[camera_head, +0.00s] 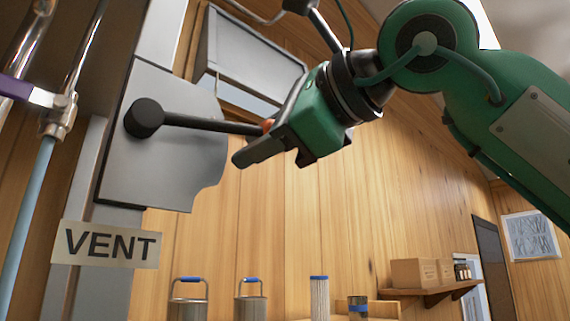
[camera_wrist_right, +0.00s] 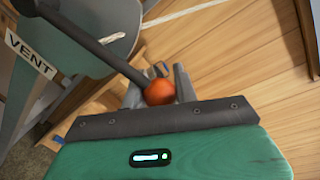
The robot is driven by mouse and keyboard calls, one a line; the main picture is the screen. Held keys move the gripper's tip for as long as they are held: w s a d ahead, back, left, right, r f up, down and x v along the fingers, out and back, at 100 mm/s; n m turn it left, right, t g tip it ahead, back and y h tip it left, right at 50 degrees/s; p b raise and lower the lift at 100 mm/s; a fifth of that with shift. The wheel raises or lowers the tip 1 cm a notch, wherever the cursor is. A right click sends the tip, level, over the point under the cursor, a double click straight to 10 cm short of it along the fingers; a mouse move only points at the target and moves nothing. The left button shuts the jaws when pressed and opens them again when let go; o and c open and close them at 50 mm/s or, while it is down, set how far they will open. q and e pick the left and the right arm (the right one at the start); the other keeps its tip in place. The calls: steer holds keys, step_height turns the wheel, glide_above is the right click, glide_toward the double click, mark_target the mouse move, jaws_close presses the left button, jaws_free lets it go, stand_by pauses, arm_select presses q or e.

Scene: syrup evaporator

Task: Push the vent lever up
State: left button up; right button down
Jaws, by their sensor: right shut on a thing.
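The vent lever (camera_head: 200,123) is a dark rod running from a round black pivot (camera_head: 144,118) on a grey metal plate (camera_head: 165,160) to an orange knob at its right end. It lies nearly level, tilted slightly down to the right. My right gripper (camera_head: 262,143) is at the knob end, its fingers shut on the lever's knob. In the right wrist view the orange knob (camera_wrist_right: 160,91) sits between the fingers, and the dark rod runs to the upper left. A "VENT" sign (camera_head: 106,244) is below the plate. My left gripper is not in view.
Pipes with a purple handle (camera_head: 18,90) stand at the left. A framed hatch or window (camera_head: 245,60) is behind my right gripper. Below are metal pails (camera_head: 188,300) with blue grips, and a shelf with boxes (camera_head: 415,272) at the right. The wooden wall behind is open space.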

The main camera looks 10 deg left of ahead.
steer(key=r+n+p, duration=0.1)
steer(key=s+r+n+p, duration=0.1)
steer(key=r, duration=0.1)
steer(key=a+r+n+h+p, duration=0.1)
steer(key=r+n, duration=0.1)
steer(key=shift+s+a+t, duration=0.1)
steer(key=shift+s+t, duration=0.2)
steer(key=shift+t, duration=0.1)
steer(key=c, duration=1.4)
jaws_free()
steer(key=o, duration=0.3)
steer(key=shift+s+a, duration=0.1)
steer(key=shift+s, duration=0.05)
